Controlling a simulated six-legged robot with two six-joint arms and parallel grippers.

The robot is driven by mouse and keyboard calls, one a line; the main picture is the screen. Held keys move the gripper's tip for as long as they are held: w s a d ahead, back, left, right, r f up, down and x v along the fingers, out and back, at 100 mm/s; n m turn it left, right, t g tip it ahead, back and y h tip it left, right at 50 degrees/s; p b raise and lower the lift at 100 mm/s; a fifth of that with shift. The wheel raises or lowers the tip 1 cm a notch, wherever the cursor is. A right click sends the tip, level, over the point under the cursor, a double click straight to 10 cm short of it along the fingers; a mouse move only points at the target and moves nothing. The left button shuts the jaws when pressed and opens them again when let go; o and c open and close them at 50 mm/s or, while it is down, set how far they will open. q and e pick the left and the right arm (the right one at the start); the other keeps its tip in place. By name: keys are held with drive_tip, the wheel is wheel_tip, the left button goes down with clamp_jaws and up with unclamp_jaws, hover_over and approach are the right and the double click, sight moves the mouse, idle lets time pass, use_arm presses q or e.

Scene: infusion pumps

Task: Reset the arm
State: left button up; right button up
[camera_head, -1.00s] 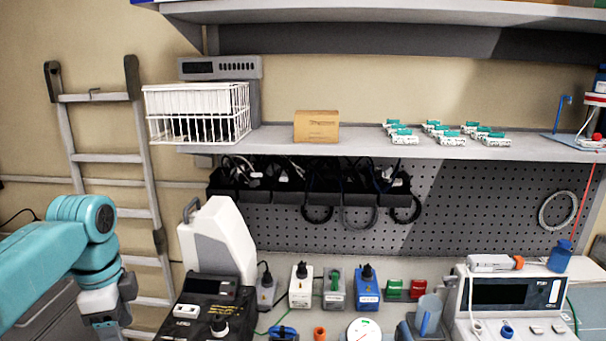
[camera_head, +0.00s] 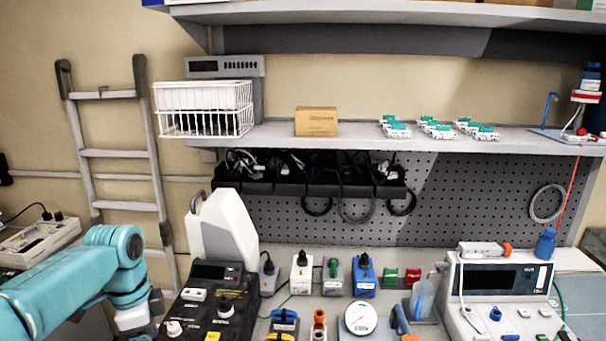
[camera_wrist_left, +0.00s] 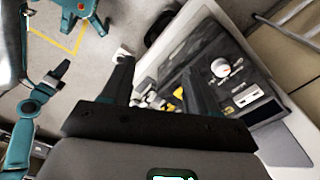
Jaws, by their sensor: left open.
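My left arm (camera_head: 75,290) comes in from the left of the head view. Its wrist end (camera_head: 135,322) points down at the lower edge, left of the black device, and the fingertips are not clear there. In the left wrist view my left gripper (camera_wrist_left: 160,85) is open, its two dark fingers spread apart. I see nothing held between them. Behind the fingers lies the black device with knobs (camera_wrist_left: 220,68), which also shows in the head view (camera_head: 212,305). My right arm and gripper do not show in the head view.
A bench holds a white-cased device (camera_head: 225,230), several plugged units, a round gauge (camera_head: 361,318) and a pump-like unit (camera_head: 500,290). Above are a shelf (camera_head: 360,138) with a wire basket (camera_head: 206,108) and cardboard box (camera_head: 316,121). A ladder (camera_head: 120,154) leans at left.

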use_arm(q)
drive_tip(key=s+d+f+n+h, duration=0.1)
drive_tip(key=s+d+f+n, duration=0.15)
drive_tip(key=f, duration=0.55)
drive_tip(key=s+d+f+n+h, duration=0.1)
drive_tip(key=d+f, duration=0.3)
drive_tip(key=f, duration=0.5)
drive_tip(key=s+d+f+n+h, duration=0.15)
drive_tip(key=d+f, duration=0.25)
drive_tip(key=f, duration=0.4)
drive_tip(key=s+d+f+n, duration=0.2)
drive_tip(key=s+f+n, duration=0.3)
drive_tip(key=s, duration=0.4)
drive_tip(key=s+d+f+n+b, duration=0.1)
drive_tip(key=s+d+f+n, duration=0.2)
drive_tip(key=s, duration=0.6)
wheel_tip(320, 180, down, 4)
drive_tip(key=shift+s+d+r+n, duration=0.25)
drive_tip(key=shift+d+n, duration=0.1)
drive_tip(key=shift+n, duration=0.85)
